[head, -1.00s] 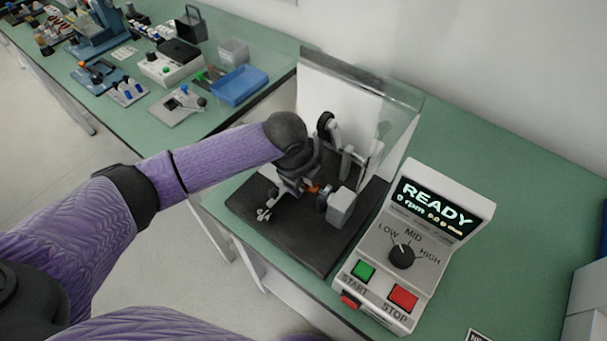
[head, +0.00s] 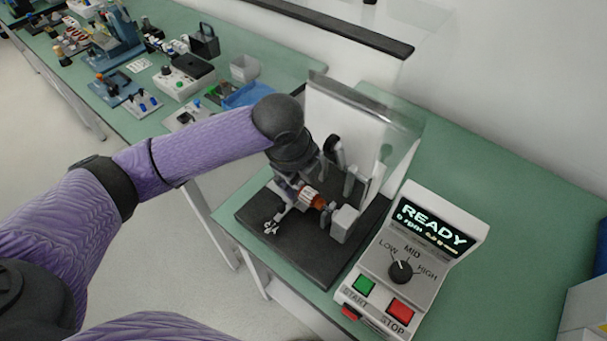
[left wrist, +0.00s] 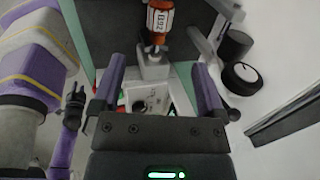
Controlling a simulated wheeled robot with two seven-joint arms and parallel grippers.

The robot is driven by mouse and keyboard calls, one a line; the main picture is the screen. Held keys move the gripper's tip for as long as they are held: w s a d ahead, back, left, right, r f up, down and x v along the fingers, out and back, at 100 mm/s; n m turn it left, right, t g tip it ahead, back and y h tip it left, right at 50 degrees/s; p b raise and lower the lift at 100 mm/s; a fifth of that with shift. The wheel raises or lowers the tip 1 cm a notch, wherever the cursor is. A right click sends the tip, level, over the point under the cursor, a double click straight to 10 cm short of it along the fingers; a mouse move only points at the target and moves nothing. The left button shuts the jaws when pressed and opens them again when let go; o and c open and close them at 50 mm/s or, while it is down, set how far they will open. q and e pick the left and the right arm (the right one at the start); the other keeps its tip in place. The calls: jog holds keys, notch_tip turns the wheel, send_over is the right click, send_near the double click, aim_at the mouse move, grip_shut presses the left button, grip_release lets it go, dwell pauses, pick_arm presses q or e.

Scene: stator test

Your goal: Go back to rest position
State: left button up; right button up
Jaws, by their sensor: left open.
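My left gripper (left wrist: 158,85) is open and empty in the left wrist view, its two purple fingers apart. In the head view, my left arm comes in from the left and its dark wrist hangs over the test stand, hiding part of it. The test stand has a black base (head: 300,255) and a clear guard behind it. A stator with an orange and white body (head: 312,197) sits on the stand. In the left wrist view the stator (left wrist: 158,18), with a label reading 392 or similar, lies beyond the fingertips, apart from them.
A control box (head: 410,255) with a READY display, a knob and green and red buttons stands right of the stand. Another green bench at the upper left holds a blue tray (head: 245,97), a clear bin (head: 244,67) and several devices. The green table right of the control box is clear.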

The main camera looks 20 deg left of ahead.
pick_arm(q)
jog(key=s+d+f+n+h, duration=0.2)
jog(key=s+d+f+n, duration=0.2)
jog(key=s+d+n, duration=0.35)
jog(key=s+a+f+n+y, duration=0.2)
jog(key=s+a+n+y, duration=0.1)
jog(key=s+a+n, duration=0.75)
jog(key=s+f+n+g+b, duration=0.1)
jog(key=s+f, duration=0.1)
jog(key=f, duration=0.8)
jog(key=s+f+n+b, duration=0.1)
jog(key=s+f, duration=0.1)
jog(key=f, duration=0.9)
jog(key=s+a+f+g+b, duration=0.1)
jog(key=s+a+f, duration=0.1)
jog(key=s+f, duration=0.9)
jog(key=shift+s+a+f+m, duration=0.2)
jog(key=shift+s+a+m, duration=0.1)
jog(key=shift+s, duration=0.9)
